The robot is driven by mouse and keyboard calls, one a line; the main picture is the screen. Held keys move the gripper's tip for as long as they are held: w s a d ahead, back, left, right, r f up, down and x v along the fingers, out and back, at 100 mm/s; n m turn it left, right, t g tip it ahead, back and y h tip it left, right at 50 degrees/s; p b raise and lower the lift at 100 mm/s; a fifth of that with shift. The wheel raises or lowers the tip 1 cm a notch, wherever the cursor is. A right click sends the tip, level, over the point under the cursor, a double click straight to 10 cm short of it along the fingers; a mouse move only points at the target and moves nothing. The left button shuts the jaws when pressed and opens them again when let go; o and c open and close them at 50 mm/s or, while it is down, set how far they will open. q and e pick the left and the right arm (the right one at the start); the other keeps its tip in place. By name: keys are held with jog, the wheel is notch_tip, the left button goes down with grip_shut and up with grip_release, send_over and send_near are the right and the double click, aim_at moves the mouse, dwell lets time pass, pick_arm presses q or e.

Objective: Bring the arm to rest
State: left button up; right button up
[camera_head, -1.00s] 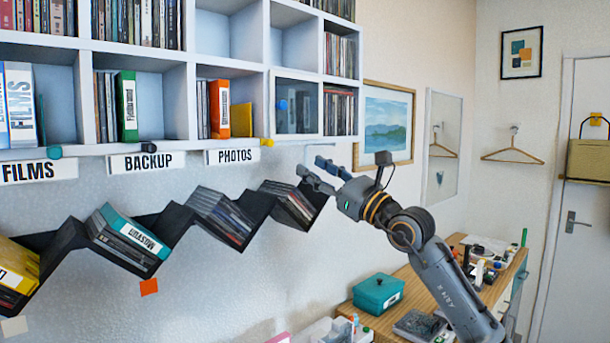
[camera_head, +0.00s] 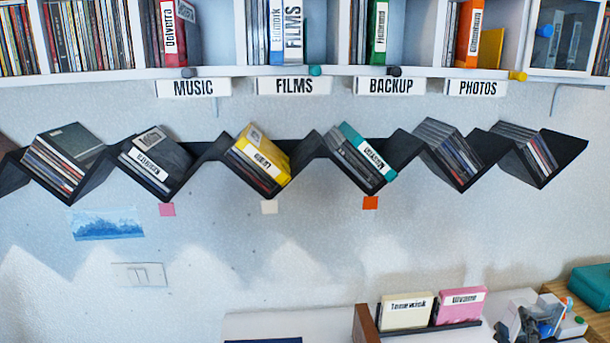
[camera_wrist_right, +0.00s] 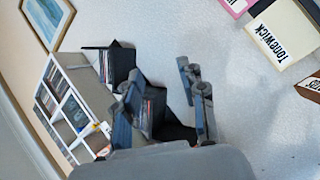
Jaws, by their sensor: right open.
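My right gripper (camera_head: 519,322) shows only in part at the bottom right of the head view, low in front of the wall. In the right wrist view the right gripper (camera_wrist_right: 160,80) has its two grey fingers apart with nothing held between them. The wall and part of the zigzag shelf show beyond the fingers. The rest of my right arm is out of the head view. My left gripper is in neither view.
The zigzag shelf (camera_head: 310,145) holds leaning discs and cases below the white cubby shelf (camera_head: 130,75). A cream box (camera_head: 406,311) and a pink box (camera_head: 461,306) stand near my right gripper. A teal box (camera_head: 592,285) lies at the right.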

jog(key=s+a+f+m+g+y, duration=0.25)
jog(key=s+f, duration=0.25)
jog(key=f, duration=0.3)
jog(key=s+a+f+m+g+y, duration=0.1)
jog(key=s+a+f+g, duration=0.35)
jog(key=f, duration=0.35)
jog(key=s+a+f+m+g+y, duration=0.1)
jog(key=s+a+f+g+y, duration=0.2)
jog(key=s+a, duration=0.4)
jog(key=s+a+f+m+g+y, duration=0.1)
jog(key=s+a+f+g+y, duration=0.2)
jog(key=s, duration=0.5)
notch_tip(320, 180, down, 28)
jog(key=s+g+h, duration=0.1)
jog(key=h, duration=0.1)
jog(key=s+d+f+g+b, duration=0.1)
jog(key=s+d+f, duration=0.1)
jog(key=s+f, duration=1.4)
jog(key=shift+s+d+f+n, duration=0.2)
jog(key=shift+s+f+n, duration=0.1)
jog(key=shift+s+n, duration=0.15)
